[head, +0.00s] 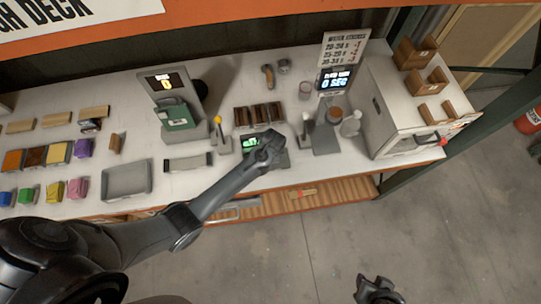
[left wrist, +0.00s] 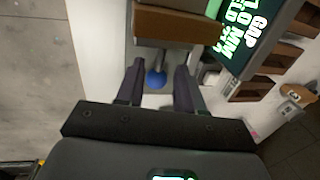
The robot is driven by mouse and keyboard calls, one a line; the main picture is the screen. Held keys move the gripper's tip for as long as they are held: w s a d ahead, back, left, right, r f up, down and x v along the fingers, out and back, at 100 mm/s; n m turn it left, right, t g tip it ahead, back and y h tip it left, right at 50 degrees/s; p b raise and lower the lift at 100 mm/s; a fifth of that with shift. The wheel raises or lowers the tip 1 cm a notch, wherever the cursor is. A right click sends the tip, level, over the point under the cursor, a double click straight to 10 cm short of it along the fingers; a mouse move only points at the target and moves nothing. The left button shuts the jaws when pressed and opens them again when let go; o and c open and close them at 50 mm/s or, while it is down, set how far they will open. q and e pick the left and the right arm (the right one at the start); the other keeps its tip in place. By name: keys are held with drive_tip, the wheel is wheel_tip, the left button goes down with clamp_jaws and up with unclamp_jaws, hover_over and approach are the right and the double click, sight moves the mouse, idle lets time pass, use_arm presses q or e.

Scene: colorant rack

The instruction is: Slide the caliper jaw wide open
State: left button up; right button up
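The caliper's dark display (head: 250,143) with green digits is on the counter, partly covered by my left gripper. In the left wrist view the display (left wrist: 248,32) shows green text including "GAP" and "HOLD". A blue knob (left wrist: 156,78) on a pale piece sits just beyond and between my left fingertips, with a brown block (left wrist: 175,24) behind it. My left gripper (head: 270,148) is low over the caliper. Its two fingers stand apart in the left wrist view (left wrist: 157,88), and contact with the knob cannot be told. My right gripper (head: 378,288) is at the bottom edge, away from the counter.
A brown rack (head: 257,114) is behind the caliper. A stand with a yellow knob (head: 217,120) is at its left, and a scale (head: 326,140) with a cup at its right. A grey tray (head: 126,180) lies further left. The counter's front edge is close.

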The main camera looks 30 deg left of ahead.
use_arm(q)
drive_tip(key=shift+w+a+f, duration=0.15)
drive_tip(key=shift+f, duration=0.95)
clamp_jaws()
idle(0.8)
